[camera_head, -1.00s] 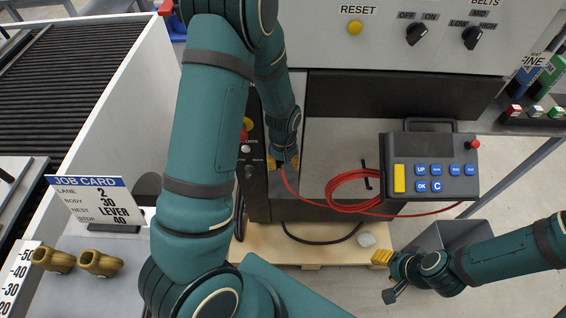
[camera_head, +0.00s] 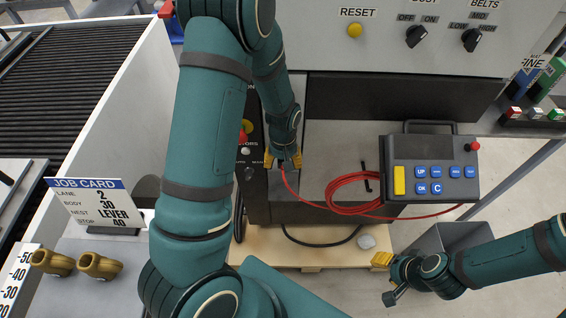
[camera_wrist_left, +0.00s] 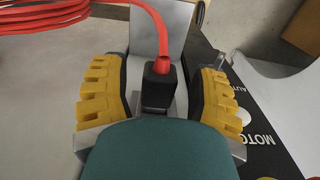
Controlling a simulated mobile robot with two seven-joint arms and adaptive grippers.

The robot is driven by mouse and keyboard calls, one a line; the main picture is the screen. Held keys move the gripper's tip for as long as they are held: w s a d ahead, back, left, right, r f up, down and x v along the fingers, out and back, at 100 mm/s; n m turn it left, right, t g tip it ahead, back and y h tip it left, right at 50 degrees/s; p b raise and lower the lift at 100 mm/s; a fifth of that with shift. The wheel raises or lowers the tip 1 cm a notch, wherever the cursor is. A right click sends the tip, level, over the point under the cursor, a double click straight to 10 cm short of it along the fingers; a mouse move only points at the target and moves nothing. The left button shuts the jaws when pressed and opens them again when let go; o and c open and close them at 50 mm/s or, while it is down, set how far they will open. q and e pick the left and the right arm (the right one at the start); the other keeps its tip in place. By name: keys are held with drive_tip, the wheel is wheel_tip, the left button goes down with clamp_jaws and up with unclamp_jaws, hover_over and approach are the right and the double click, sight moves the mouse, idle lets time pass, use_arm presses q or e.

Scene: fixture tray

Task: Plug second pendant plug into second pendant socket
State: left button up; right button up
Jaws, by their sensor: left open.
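The pendant plug, a black body (camera_wrist_left: 160,78) with a red sleeve and red cable (camera_wrist_left: 152,22), stands between the fingers of my left gripper (camera_wrist_left: 152,95) in the left wrist view. The yellow-padded fingers are spread, with a gap on each side of the plug. In the head view my left gripper (camera_head: 283,160) is low beside the black control panel (camera_head: 252,165). The socket is hidden behind the gripper and plug, so I cannot tell how deep the plug sits. My right gripper (camera_head: 382,259) is at lower right, away from the plug; its finger gap is unclear.
The pendant (camera_head: 430,168) with blue buttons lies right of the coiled red cable (camera_head: 345,192). A grey bin (camera_head: 462,236) stands behind my right arm. A job card (camera_head: 92,200) and two brass elbow fittings (camera_head: 98,265) are at left.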

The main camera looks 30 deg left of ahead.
use_arm(q)
wheel_tip(320, 180, up, 12)
drive_tip(key=shift+f, duration=0.25)
idle(0.6)
drive_tip(key=s+d+f+m+t+h, duration=0.1)
drive_tip(key=s+d+f+m+h, duration=0.1)
drive_tip(key=s+d+f, duration=0.3)
drive_tip(key=s+d+f+m+h, duration=0.1)
drive_tip(key=s+d+f, duration=0.4)
drive_tip(key=d+f, duration=0.8)
drive_tip(key=shift+s+m+t+h, duration=0.25)
drive_tip(key=shift+m+t+h, duration=0.15)
drive_tip(key=shift+m, duration=0.3)
drive_tip(key=shift+c, duration=1.2)
drive_tip(key=shift+a, duration=0.15)
